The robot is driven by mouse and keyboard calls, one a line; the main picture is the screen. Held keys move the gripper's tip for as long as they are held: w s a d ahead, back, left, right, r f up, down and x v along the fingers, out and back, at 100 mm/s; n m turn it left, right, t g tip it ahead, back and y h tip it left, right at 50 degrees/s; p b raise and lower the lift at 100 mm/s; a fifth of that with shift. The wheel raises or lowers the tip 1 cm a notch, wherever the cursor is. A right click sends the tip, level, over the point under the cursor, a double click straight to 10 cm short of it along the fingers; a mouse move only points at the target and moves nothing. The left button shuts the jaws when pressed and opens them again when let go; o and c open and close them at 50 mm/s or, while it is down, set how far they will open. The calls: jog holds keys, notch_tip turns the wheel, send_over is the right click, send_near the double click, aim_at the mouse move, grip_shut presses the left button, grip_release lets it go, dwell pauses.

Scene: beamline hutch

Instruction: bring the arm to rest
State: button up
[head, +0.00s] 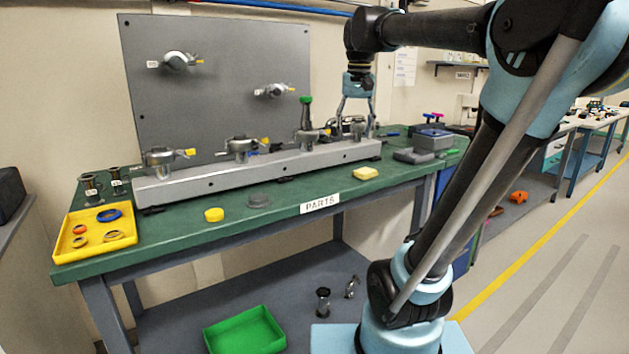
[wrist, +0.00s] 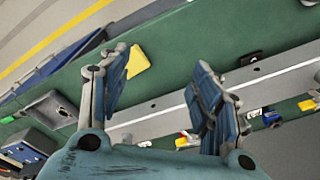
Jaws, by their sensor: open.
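My arm reaches across the right of the head view, over the green workbench (head: 165,218). My gripper (head: 356,122) points down above the right end of the grey rail (head: 270,168) on the bench. In the wrist view its two blue-padded fingers stand apart, with nothing between them. Below the gripper (wrist: 162,68) that view shows the green bench top and the rail. The fingers partly cover what stands at the rail's right end in the head view. Whether the fingertips touch anything there I cannot tell.
Valve fittings line the rail, one with a green-topped post (head: 305,108). A grey panel (head: 222,95) stands behind. A yellow tray (head: 68,248) with rings lies at left; a yellow block (head: 365,173) lies in front of the rail. A green bin (head: 245,332) sits on the lower shelf.

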jog(key=s+d+f, duration=0.2)
jog(key=s+f, duration=0.4)
jog(key=f, duration=0.4)
jog(key=s+d+f, duration=0.3)
jog(key=s+f, duration=0.3)
jog(key=f, duration=0.5)
jog(key=s+d+f+n+t, duration=0.1)
jog(key=s+d+f, duration=0.1)
jog(key=s+f, duration=0.4)
notch_tip(320, 180, down, 4)
jog(key=shift+s+d+f, duration=0.15)
jog(key=shift+d+f, duration=0.05)
jog(key=shift+d, duration=0.05)
